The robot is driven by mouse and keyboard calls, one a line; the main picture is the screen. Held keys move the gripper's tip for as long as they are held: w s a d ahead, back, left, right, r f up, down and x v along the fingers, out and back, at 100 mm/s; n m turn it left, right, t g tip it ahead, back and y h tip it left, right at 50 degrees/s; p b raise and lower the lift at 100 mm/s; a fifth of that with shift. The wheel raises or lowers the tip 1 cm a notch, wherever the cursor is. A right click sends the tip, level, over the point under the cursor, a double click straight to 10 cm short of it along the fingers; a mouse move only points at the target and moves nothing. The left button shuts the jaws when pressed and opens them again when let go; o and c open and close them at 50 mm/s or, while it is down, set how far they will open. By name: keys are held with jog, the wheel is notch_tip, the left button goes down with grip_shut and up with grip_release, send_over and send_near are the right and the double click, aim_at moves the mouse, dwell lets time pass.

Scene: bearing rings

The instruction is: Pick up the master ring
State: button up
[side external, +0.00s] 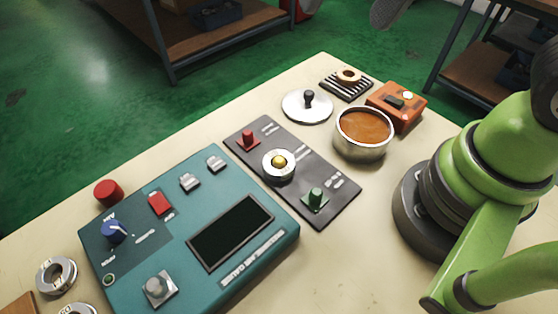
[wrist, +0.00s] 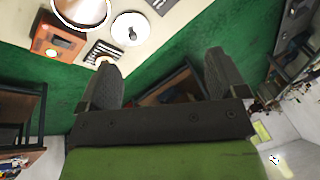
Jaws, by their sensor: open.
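Several rings are in view, and I cannot tell for sure which is the master ring. In the side view a steel ring (side external: 56,275) lies at the lower left, with a second ring (side external: 77,309) cut off below it. A tan ring (side external: 348,73) lies on a striped block (side external: 345,88) at the far end. My gripper (wrist: 163,75) is open and empty in the wrist view, away from the rings; a grey fingertip seems to show at the top of the side view.
A teal console (side external: 205,205) with knobs and a screen stands on the cream table (side external: 180,165). A pot of brown liquid (side external: 362,133), a round lid (side external: 307,107) and an orange box (side external: 396,104) stand at the far right. A red cylinder (side external: 109,192) stands behind the console.

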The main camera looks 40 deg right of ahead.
jog(key=w+a+f+m+g+h, duration=0.1)
jog(key=w+a+f+g, duration=0.15)
jog(key=a+f, duration=0.45)
jog(key=g, duration=0.1)
send_over(279, 158)
jog(key=shift+m+h, duration=0.4)
jog(key=f, duration=1.2)
jog(key=shift+s, duration=0.25)
jog(key=shift+w+f, duration=0.2)
jog(key=shift+f, duration=2.8)
jog(key=shift+c, duration=0.5)
jog(key=c, duration=1.1)
